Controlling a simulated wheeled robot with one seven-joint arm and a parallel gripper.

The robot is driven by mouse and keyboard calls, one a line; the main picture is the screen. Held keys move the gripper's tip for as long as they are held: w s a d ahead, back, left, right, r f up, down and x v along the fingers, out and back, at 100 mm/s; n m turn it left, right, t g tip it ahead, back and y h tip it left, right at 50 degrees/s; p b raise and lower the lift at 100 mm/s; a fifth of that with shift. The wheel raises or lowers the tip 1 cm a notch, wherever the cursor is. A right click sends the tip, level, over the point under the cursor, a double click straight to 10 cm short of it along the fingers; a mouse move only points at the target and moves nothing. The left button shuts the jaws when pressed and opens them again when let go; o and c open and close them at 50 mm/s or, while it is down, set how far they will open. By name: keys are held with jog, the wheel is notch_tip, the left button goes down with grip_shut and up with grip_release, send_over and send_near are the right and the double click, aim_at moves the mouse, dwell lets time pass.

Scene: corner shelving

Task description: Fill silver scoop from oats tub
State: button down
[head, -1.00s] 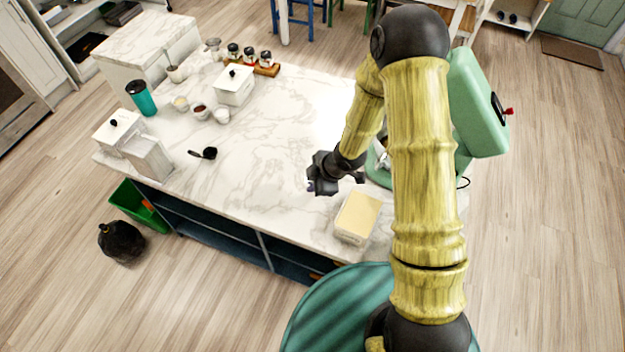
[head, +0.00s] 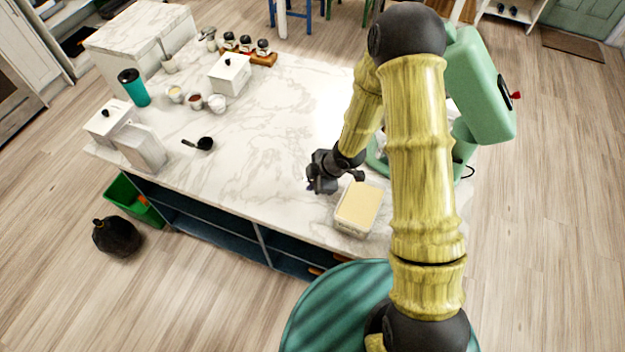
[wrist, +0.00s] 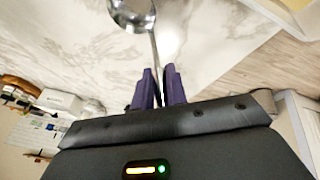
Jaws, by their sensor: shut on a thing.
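A silver scoop (wrist: 134,14) shows at the top of the wrist view, its thin handle running down between the purple fingertips of my gripper (wrist: 160,88). My gripper is shut on that handle. In the head view my gripper (head: 322,178) is over the front part of the marble counter, and the scoop cannot be made out there. The oats tub (head: 358,209), a clear rectangular tub with pale beige contents, stands near the counter's front edge, just right of and nearer than my gripper. Part of a pale tub, likely the same, shows in the wrist view (wrist: 288,14).
A mint-green stand mixer (head: 482,85) stands right of the tub, partly behind my arm. A black ladle (head: 203,144), small bowls (head: 217,102), a white lidded canister (head: 230,74) and a teal tumbler (head: 134,88) are on the left. The counter's middle (head: 270,140) is clear.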

jog(key=c, duration=1.3)
grip_release()
jog(key=p+v, duration=0.7)
jog(key=v, duration=1)
jog(key=shift+s+r, duration=0.1)
jog(key=shift+r, duration=0.1)
